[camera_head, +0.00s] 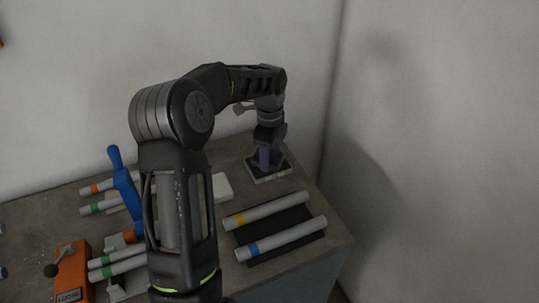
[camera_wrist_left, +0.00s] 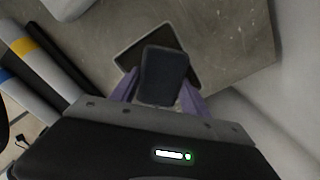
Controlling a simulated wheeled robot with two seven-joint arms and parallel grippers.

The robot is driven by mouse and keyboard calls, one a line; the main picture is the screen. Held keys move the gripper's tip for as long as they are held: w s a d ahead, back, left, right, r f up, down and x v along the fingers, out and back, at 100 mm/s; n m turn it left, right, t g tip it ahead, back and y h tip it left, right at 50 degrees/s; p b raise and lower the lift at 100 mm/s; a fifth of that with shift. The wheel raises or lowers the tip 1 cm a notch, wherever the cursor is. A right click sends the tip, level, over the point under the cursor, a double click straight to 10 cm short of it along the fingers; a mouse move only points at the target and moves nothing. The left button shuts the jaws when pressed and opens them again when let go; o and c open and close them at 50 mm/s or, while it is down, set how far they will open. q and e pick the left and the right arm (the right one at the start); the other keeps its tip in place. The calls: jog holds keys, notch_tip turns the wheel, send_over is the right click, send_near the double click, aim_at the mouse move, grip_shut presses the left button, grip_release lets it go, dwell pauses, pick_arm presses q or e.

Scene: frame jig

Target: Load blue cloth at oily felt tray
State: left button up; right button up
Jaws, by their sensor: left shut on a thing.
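My left gripper (camera_head: 265,157) points down over the felt tray (camera_head: 283,172) near the back right of the table. In the left wrist view its purple fingers (camera_wrist_left: 160,95) are shut on the blue cloth (camera_wrist_left: 163,75), a dark blue-grey rounded pad. The felt tray (camera_wrist_left: 190,45), with a pale rim and dark inside, lies behind the cloth there. The cloth covers part of the tray and sits turned relative to it. I cannot tell whether the cloth touches the felt. The cloth is not clearly visible in the head view. My right gripper is not in view.
A yellow-banded tube (camera_head: 265,211) and a blue-banded tube (camera_head: 281,240) lie on a black mat (camera_head: 262,227). A blue-handled clamp (camera_head: 125,185), more banded tubes and an orange lever device (camera_head: 72,272) stand at left. A white block (camera_head: 222,188) is partly hidden by my arm.

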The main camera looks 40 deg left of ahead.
pick_arm(q)
jog(key=shift+r+p, duration=1.8)
jog(key=shift+r, duration=0.5)
jog(key=shift+r+p, duration=0.3)
jog(key=shift+r, duration=0.9)
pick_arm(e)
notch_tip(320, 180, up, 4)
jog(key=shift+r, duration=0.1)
